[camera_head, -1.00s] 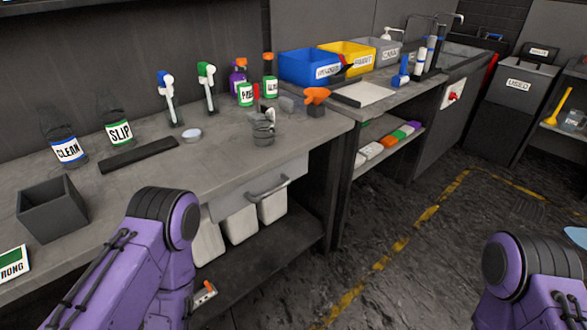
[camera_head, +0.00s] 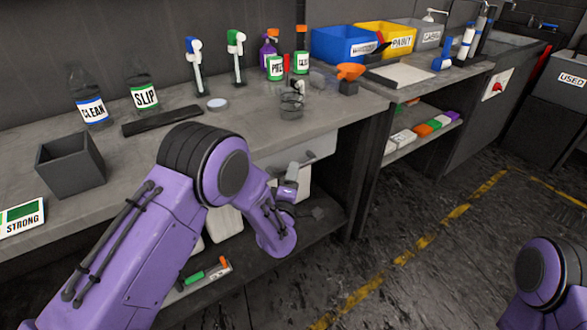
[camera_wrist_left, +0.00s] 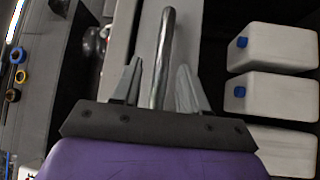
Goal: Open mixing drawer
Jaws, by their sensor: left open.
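The mixing drawer (camera_head: 320,146) is a light grey front under the bench top, partly hidden behind my left arm in the head view. It looks closed. Its metal bar handle (camera_wrist_left: 164,50) shows in the left wrist view, running up between my two fingers. My left gripper (camera_wrist_left: 158,85) is open, with one finger on each side of the bar and a gap visible at the sides. In the head view my left gripper (camera_head: 288,182) is small and partly hidden by the wrist, in front of the drawer. My right gripper is out of view.
White jugs with blue caps (camera_wrist_left: 270,97) stand below the drawer. Bottles, spray heads and a dark square bin (camera_head: 70,165) are on the bench top (camera_head: 150,150). Blue and yellow bins (camera_head: 345,45) stand at the back right. The floor to the right is clear.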

